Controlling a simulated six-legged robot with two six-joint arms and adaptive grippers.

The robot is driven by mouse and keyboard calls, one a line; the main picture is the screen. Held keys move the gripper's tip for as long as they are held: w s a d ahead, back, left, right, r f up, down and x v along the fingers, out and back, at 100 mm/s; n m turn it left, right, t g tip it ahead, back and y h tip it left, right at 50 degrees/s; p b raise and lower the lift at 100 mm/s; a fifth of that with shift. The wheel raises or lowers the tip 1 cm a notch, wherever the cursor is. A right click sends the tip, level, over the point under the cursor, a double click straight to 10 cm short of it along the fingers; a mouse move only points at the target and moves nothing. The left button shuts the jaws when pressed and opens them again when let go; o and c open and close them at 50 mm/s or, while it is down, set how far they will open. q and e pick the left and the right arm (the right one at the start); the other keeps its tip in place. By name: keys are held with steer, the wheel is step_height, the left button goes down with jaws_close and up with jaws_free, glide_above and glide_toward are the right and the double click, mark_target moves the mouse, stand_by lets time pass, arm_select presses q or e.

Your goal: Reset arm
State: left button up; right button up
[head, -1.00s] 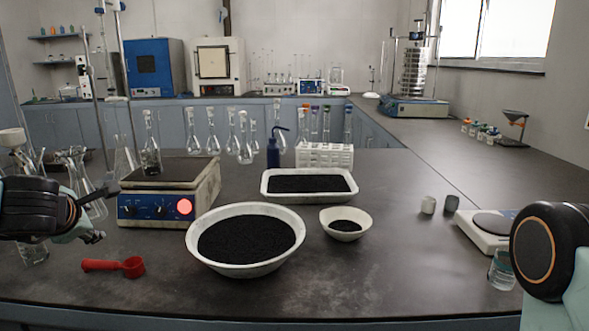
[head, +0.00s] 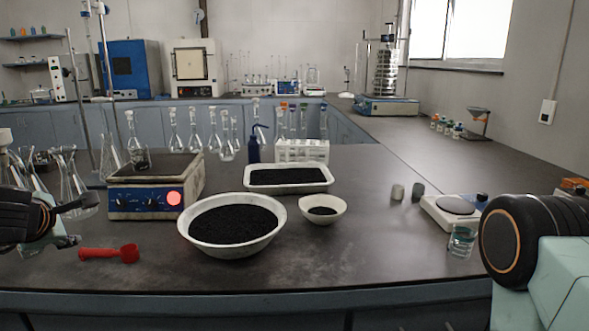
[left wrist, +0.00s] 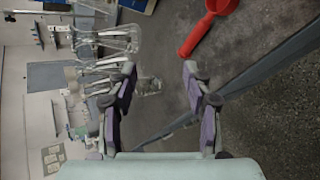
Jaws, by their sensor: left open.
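My left gripper (head: 84,208) is at the left edge of the head view, open and empty, above the bench left of the red scoop (head: 109,253). In the left wrist view its two fingers (left wrist: 158,85) are spread apart with nothing between them. The red scoop also shows beyond the fingers in that view (left wrist: 208,22), apart from them. My right arm shows at the right edge of the head view, but its gripper is not visible.
A large bowl (head: 188,232) of black grains, a small bowl (head: 333,215) and a white tray (head: 290,189) stand mid-bench. A hotplate (head: 150,200) and glass flasks (head: 75,185) are near my left gripper. A balance (head: 440,215) and a small beaker (head: 461,243) stand at right.

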arm_select(q)
steer(key=s+d+f+m+h, duration=0.1)
steer(key=d+f+m, duration=0.3)
steer(key=s+d+f+m+h, duration=0.1)
steer(key=d+f+m, duration=0.3)
steer(key=m, duration=0.1)
steer(key=s+d+f+m+h, duration=0.1)
steer(key=d+f+m, duration=0.3)
steer(key=d+m, duration=0.1)
steer(key=shift+s+g, duration=0.15)
steer(key=shift+g, duration=0.15)
steer(key=s+d+f+m+g+h, duration=0.1)
steer(key=s+d+f+m+g, duration=0.3)
steer(key=s+f, duration=0.5)
steer(key=s+d+f+m+g+h, duration=0.1)
steer(key=s+d+f+m+g, duration=0.1)
steer(key=s+d+f+m, duration=0.55)
steer(key=s+f+g, duration=0.2)
steer(key=s+f, duration=0.2)
steer(key=s, duration=0.4)
steer(key=s+f+g, duration=0.1)
steer(key=s+f, duration=0.2)
steer(key=s, duration=0.4)
steer(key=shift+s+f+g, duration=0.35)
steer(key=shift+g, duration=0.05)
